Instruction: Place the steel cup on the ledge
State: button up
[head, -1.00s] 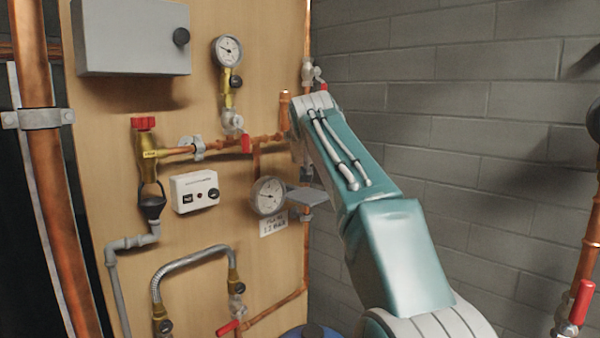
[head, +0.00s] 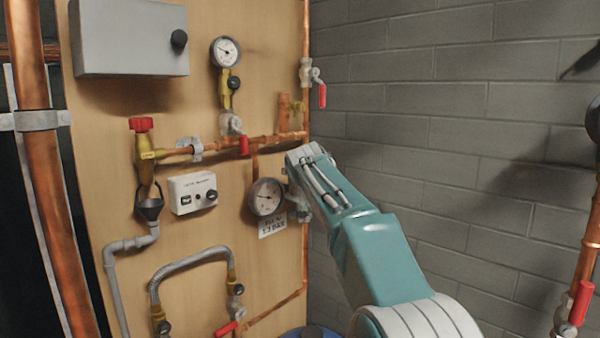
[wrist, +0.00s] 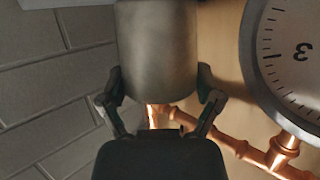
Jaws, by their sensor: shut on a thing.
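The steel cup (wrist: 158,38) is a plain grey metal cylinder at the top middle of the wrist view. My gripper (wrist: 160,82) is shut on it, with one dark finger on each side. The cup's far end runs out of the picture. In the head view my arm's end is just right of the lower gauge (head: 267,197), and it hides the cup. A narrow pale strip at the top left of the wrist view may be the ledge (wrist: 60,3). Whether the cup touches it, I cannot tell. The ledge is hidden behind my arm in the head view.
The lower gauge's dial (wrist: 290,55) is close to the right of the cup in the wrist view. Copper pipes (wrist: 240,148) run nearby. A red-handled valve (head: 322,95) is above my arm.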

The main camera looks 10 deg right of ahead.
jog(key=o, duration=0.9)
jog(key=v, duration=1.2)
jog(key=shift+s+f, duration=0.1)
jog(key=s+f+g+y, duration=0.1)
jog(key=s+f+g, duration=0.3)
jog(key=s+f, duration=1)
jog(key=s+d+f+n+g, duration=0.1)
jog(key=s+f+g, duration=0.3)
jog(key=s+f, duration=1.1)
jog(key=s, duration=0.7)
jog(key=shift+s+d+g+y, duration=0.2)
jog(key=shift+g+y, duration=0.2)
